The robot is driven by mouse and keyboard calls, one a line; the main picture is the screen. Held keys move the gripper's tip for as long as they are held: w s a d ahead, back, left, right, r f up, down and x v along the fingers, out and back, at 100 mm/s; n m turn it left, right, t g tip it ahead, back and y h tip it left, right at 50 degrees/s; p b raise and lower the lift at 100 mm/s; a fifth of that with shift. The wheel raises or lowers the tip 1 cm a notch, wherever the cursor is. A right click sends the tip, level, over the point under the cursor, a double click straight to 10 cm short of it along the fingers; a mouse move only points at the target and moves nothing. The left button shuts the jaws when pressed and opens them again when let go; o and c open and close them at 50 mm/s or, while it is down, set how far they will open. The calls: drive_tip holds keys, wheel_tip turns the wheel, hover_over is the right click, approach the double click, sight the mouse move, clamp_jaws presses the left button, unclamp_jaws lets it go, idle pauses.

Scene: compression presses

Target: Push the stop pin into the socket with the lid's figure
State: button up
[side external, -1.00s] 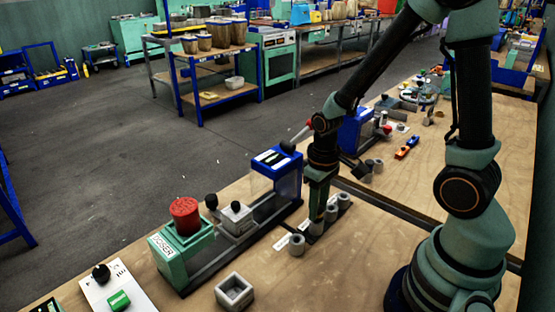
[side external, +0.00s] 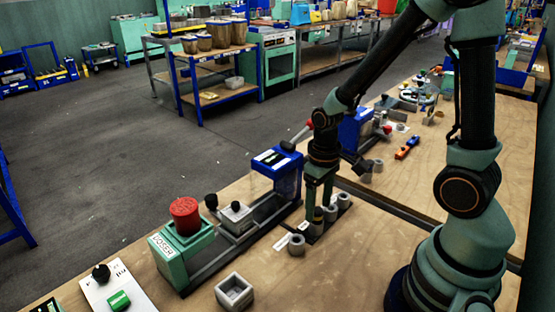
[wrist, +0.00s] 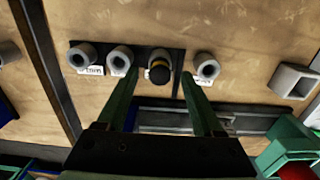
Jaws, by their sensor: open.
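The stop pin (wrist: 160,72), with a black top and a yellow band, stands in the third socket (wrist: 152,53) from the left in the wrist view. It also shows small in the side view (side external: 318,214). My gripper (wrist: 160,76) is open, one finger on each side of the pin, with visible gaps. Other sockets are grey rings: two to the left, (wrist: 82,57) and (wrist: 121,58), and one to the right (wrist: 206,66). White labels with dark marks lie by them. The blue lid (side external: 277,160) carries a white label; its figure is too small to read surely.
A green press end with a red cap (side external: 185,215) stands left of the sockets, along a dark rail. A hollow square block (side external: 234,291) and a white panel with a black knob (side external: 101,272) lie nearer. Bare wood lies right of the sockets.

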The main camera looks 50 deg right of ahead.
wheel_tip(320, 180, up, 11)
drive_tip(key=shift+f, duration=0.2)
idle(0.4)
wheel_tip(320, 180, up, 8)
drive_tip(key=t, duration=0.6)
hover_over(318, 210)
drive_tip(key=s+a, duration=0.1)
drive_tip(key=a, duration=0.2)
drive_tip(key=shift+a+r, duration=0.1)
